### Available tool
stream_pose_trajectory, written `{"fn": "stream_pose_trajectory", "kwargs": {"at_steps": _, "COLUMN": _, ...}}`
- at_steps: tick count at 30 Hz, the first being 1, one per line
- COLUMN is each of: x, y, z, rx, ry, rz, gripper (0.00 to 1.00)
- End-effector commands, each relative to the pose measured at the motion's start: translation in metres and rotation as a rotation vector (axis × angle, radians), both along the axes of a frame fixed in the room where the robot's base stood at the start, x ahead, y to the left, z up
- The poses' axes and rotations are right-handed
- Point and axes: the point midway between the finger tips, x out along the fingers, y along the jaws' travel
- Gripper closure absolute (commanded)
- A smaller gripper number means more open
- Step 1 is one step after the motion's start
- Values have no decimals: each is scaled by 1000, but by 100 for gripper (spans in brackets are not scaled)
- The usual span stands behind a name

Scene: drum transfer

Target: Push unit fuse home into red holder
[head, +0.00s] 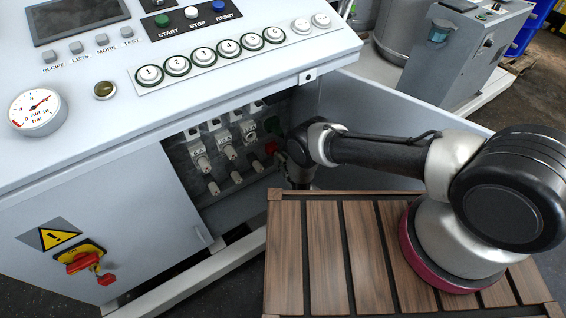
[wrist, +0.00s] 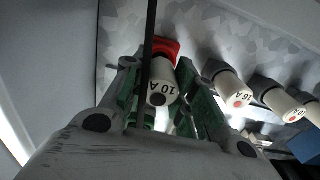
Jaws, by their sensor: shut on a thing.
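The unit fuse (wrist: 164,82), a white cylinder marked 10 A, is held between the green-padded fingers of my gripper (wrist: 158,72) in the wrist view. Its far end meets the red holder (wrist: 166,47); how deep it sits in there, I cannot tell. A dark strip crosses in front of the fuse's left side. In the head view the red holder (head: 271,148) shows inside the open cabinet, just left of my gripper (head: 289,160). The fuse is hidden there.
Several other white fuses in dark holders (wrist: 229,87) line the panel to the right in the wrist view. The open cabinet door (head: 385,130) stands behind my arm. The closed front panel (head: 110,210) lies left of the opening. A slatted wooden platform (head: 318,245) is below.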

Motion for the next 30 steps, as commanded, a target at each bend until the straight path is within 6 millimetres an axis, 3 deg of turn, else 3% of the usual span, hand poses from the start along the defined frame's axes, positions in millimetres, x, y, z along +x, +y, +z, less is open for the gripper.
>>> {"fn": "stream_pose_trajectory", "kwargs": {"at_steps": 30, "x": 17, "y": 11, "z": 0, "rx": -1, "ry": 1, "rz": 0, "gripper": 100}}
